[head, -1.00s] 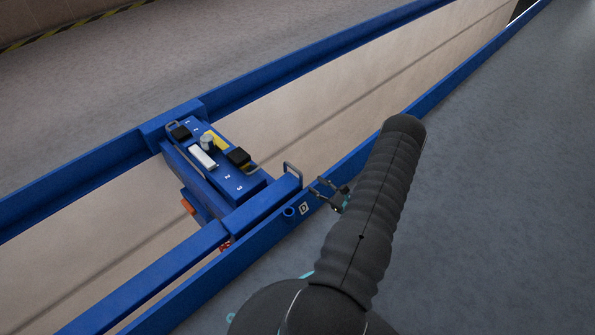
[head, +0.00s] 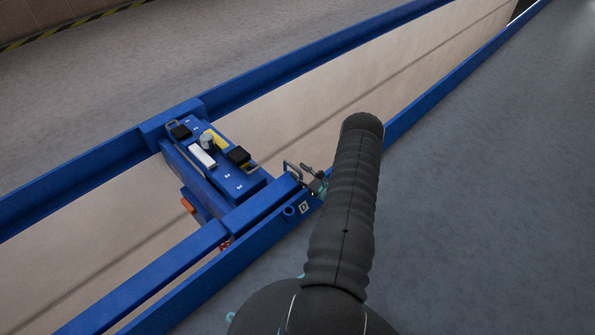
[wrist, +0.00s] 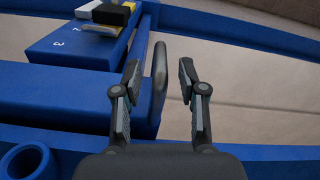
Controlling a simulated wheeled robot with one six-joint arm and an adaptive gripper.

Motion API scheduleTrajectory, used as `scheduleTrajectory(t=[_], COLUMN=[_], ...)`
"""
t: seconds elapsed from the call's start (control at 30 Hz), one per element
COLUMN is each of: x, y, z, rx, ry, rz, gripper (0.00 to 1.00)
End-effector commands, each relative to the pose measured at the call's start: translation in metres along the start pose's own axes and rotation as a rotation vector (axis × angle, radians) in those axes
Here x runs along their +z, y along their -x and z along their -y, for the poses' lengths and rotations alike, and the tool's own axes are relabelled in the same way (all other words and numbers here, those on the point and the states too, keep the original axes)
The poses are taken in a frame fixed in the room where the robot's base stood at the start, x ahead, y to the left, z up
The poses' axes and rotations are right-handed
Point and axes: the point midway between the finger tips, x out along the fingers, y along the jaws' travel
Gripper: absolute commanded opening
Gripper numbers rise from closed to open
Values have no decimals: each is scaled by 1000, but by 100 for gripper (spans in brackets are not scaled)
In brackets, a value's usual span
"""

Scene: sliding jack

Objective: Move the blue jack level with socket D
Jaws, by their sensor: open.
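The blue jack (head: 240,190) spans the pit between two blue rails, with numbers, a white block, a grey knob and black parts on top. A grey loop handle (head: 292,170) stands at its near right end. The handle also shows in the wrist view (wrist: 160,72), upright between the open fingers and nearer the left one. My gripper (head: 311,176) is open beside the handle; in the wrist view my gripper (wrist: 160,85) shows both fingers apart. The socket with a D label (head: 304,208) is on the near rail, just below the jack's near end. Its round blue ring (wrist: 24,160) shows at lower left.
The near rail (head: 425,120) and far rail (head: 300,60) run diagonally along the open pit (head: 370,90). Grey floor (head: 480,200) lies clear at the right. An orange part (head: 188,206) sticks out at the jack's left side.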

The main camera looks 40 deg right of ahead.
Motion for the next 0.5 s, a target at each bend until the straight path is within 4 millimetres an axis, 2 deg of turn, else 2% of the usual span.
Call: scheduleTrajectory(t=[0.2, 0.5], x=[0, 0], y=[-15, -17], z=[0, 0], rx=[0, 0], ry=[0, -1], rz=[-1, -1], gripper=[41, 41])
